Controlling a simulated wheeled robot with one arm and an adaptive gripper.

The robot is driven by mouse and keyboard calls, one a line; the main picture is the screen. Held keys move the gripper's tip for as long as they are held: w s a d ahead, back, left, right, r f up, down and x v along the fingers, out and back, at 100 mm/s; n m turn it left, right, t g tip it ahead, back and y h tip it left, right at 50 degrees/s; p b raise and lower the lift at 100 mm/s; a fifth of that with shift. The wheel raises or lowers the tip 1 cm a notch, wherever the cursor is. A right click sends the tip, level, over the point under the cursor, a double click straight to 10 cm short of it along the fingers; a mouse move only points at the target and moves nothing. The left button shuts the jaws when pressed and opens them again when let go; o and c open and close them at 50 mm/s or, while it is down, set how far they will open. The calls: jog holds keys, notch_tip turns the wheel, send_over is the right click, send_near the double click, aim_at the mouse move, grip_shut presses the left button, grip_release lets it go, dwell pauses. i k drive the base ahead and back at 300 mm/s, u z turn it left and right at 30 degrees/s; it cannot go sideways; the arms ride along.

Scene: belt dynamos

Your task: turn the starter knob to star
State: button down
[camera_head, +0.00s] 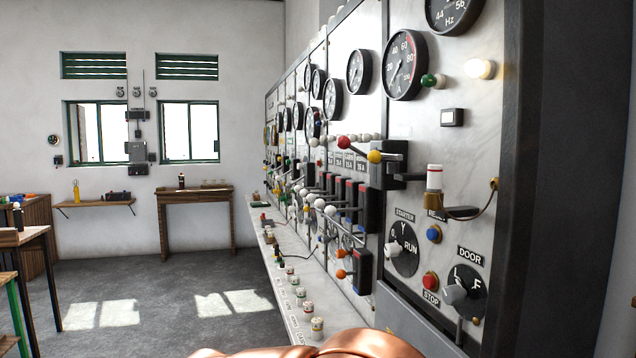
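The starter knob (404,250) is a round dark dial with a pale grey handle, low on the nearest marble panel at the right. A STARTER label sits above it. The dial shows a Y mark at its top, RUN at its right and what looks like a 0 at its upper left. The pale handle lies on the left side of the dial, near the 0; its exact pointing is hard to tell at this angle.
A blue button (433,234), a red stop button (430,281) and the door knob (463,291) sit right of the starter. Black lever switches (362,206) stick out to its left. A ledge (287,296) with small posts runs below. The floor (160,300) at left is open.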

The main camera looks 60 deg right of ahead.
aim_at(391, 249)
jog(key=z, duration=2.55)
jog(key=k, duration=0.3)
jog(key=u, duration=0.9)
jog(key=i, duration=0.7)
jog(key=u, duration=0.7)
